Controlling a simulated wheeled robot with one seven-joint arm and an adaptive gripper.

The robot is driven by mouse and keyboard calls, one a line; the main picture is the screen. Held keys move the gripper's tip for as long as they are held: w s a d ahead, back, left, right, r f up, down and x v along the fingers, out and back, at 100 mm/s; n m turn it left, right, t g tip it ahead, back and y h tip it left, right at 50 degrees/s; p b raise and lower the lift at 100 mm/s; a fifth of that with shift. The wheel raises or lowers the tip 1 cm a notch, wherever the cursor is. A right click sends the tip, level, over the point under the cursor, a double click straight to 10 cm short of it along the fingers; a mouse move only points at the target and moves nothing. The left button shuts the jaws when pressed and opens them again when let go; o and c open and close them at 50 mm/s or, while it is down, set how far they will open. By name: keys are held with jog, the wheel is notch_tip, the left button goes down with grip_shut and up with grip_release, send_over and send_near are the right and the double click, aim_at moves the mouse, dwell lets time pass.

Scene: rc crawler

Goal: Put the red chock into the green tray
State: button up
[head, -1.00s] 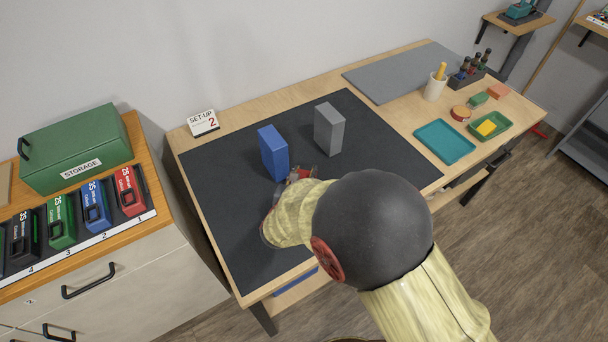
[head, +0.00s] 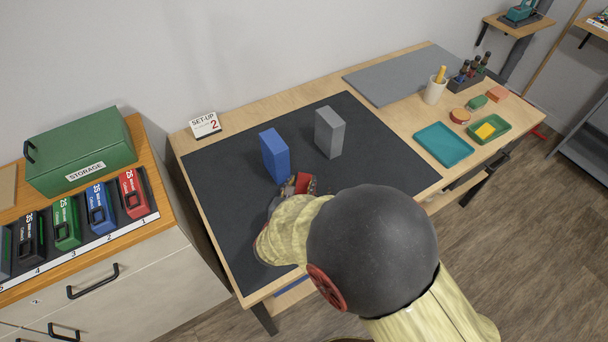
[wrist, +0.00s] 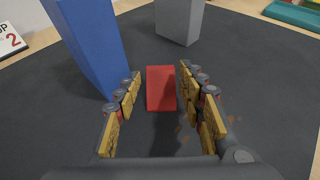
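The red chock (wrist: 161,88) lies on the dark mat, between the two finger rows of my gripper (wrist: 160,78) in the wrist view. My gripper is open, with a gap on each side of the chock. In the head view my arm hides most of the gripper, and a bit of red (head: 303,183) shows at its tip. The green tray (head: 503,126) is at the right end of the bench with a yellow block (head: 485,130) in it.
A tall blue block (head: 274,155) stands close to my gripper's left, and a grey block (head: 329,132) stands beyond it. A teal tray (head: 444,146) lies left of the green tray. An orange-topped round item (head: 460,115) and a cup (head: 435,92) stand nearby.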

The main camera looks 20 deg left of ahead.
jog(key=p+v, duration=0.2)
jog(key=v, duration=0.5)
jog(key=shift+s, duration=0.1)
